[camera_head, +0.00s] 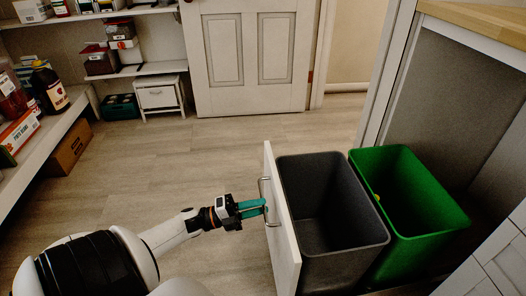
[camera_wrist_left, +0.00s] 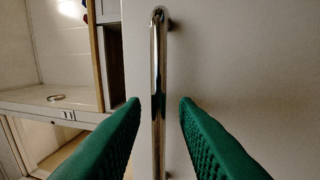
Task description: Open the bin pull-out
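The bin pull-out's white front panel (camera_head: 283,224) stands well out from the cabinet in the head view. A grey bin (camera_head: 335,265) and a green bin (camera_head: 400,160) show behind it. A metal bar handle (camera_head: 268,188) is on the panel's outer face; it also shows in the left wrist view (camera_wrist_left: 158,60). My left gripper (camera_head: 262,207) is at the handle. In the left wrist view its green fingers are apart, one on each side of the bar, with a visible gap on both sides. My right gripper is not in view.
Wooden floor (camera_head: 170,165) is free in front of the panel. Shelves with bottles and boxes (camera_head: 35,140) stand at the left. A white door (camera_head: 250,60) is at the back. A counter (camera_head: 480,20) with an open space below it is at the right.

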